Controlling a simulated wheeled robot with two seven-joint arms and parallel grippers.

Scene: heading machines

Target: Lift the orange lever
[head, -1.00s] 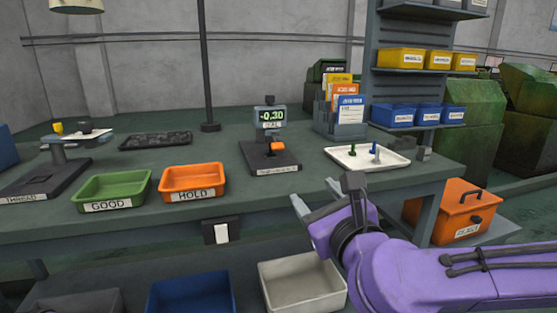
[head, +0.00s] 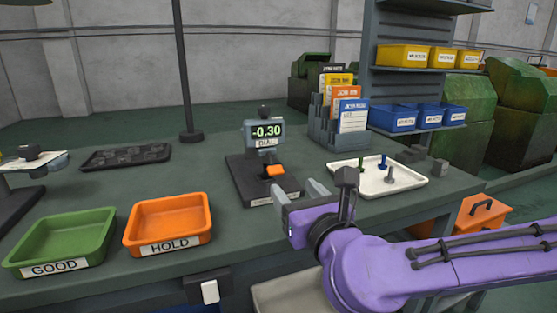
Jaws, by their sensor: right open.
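The orange lever (head: 276,170) is a small tab on the front of the dial gauge (head: 265,132), whose screen reads -0.30. The gauge stands on a dark base plate (head: 248,185) on the workbench. My right gripper (head: 296,190) is on the purple arm coming in from the right. Its fingers are open and empty, just right of and nearer than the lever, apart from it as far as I can tell. My left gripper is not in view.
An orange HOLD tray (head: 205,240) and a green GOOD tray (head: 105,250) stand at the left front. A white tray (head: 415,183) with several small pins lies right of the gauge. A card rack (head: 322,130) stands behind it. The bench between the HOLD tray and the gauge is clear.

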